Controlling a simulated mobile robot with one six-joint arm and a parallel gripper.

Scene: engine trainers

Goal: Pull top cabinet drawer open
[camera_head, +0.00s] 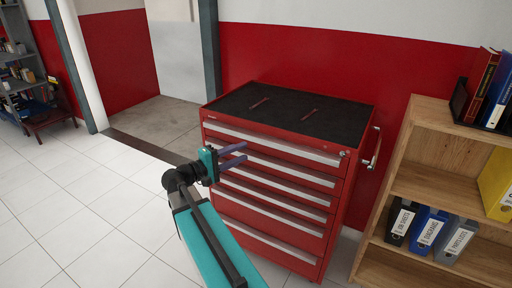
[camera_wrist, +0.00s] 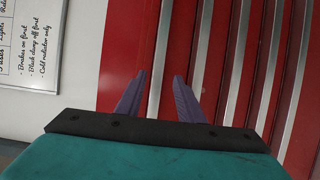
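The red tool cabinet (camera_head: 338,190) stands against the wall in the head view, with several drawers that have long silver handle strips. Its top drawer (camera_head: 270,139) looks shut, flush with the others. My gripper (camera_head: 242,154) is in front of the upper drawers at the cabinet's left side, its two purple fingers apart with nothing between them. In the wrist view my gripper (camera_wrist: 160,85) is open and points at the red drawer fronts (camera_wrist: 215,50). The silver strips run nearly upright there. I cannot tell whether a finger touches the cabinet.
A wooden shelf (camera_head: 430,150) with binders stands close on the cabinet's right. A side handle (camera_head: 374,148) sticks out on that side. The tiled floor (camera_head: 90,210) to the left is clear. A whiteboard (camera_wrist: 30,45) shows in the wrist view.

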